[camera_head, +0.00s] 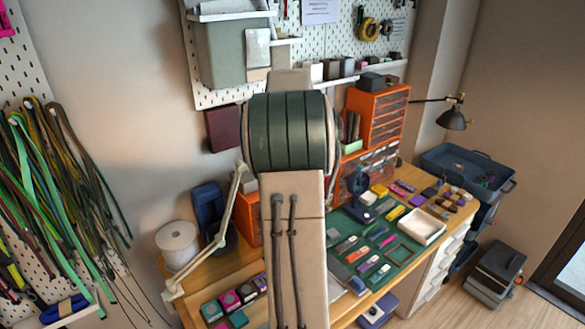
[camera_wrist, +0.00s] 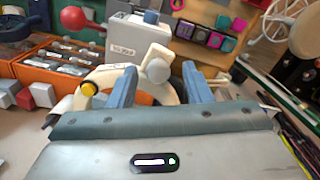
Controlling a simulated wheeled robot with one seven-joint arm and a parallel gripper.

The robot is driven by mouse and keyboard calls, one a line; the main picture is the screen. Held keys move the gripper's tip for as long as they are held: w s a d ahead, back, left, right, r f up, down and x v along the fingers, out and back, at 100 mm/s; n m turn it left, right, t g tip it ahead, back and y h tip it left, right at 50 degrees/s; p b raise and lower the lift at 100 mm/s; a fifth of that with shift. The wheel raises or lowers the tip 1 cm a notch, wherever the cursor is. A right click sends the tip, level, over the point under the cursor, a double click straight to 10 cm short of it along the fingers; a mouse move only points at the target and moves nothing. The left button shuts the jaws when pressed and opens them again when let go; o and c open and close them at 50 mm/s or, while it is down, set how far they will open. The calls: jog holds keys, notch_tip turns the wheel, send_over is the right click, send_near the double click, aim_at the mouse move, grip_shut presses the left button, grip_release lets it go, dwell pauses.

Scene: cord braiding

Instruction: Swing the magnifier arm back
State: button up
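The magnifier arm (camera_head: 220,238) is a thin beige jointed arm. In the head view it rises from the left part of the workbench and passes behind my own arm, which hides its far end. In the wrist view a cream curved head (camera_wrist: 108,78) with a yellow button, apparently the magnifier's, lies just beyond my gripper (camera_wrist: 159,68). A round pale knob (camera_wrist: 158,70) on a cream bracket shows between the two blue-grey fingertips. The fingers stand apart, with gaps beside the knob; contact is not visible. My gripper is hidden in the head view.
The workbench holds a white spool (camera_head: 178,245), a green mat (camera_head: 333,238) with many small blocks, a white tray (camera_head: 421,227) and orange drawers (camera_head: 377,117). A grey box (camera_wrist: 135,40) stands behind the magnifier head. Cords (camera_head: 50,180) hang at the left wall.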

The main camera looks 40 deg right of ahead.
jog(key=shift+d, duration=0.1)
jog(key=shift+r, duration=0.5)
notch_tip(320, 180, up, 13)
jog(key=shift+b, duration=0.3)
jog(key=shift+f, duration=0.1)
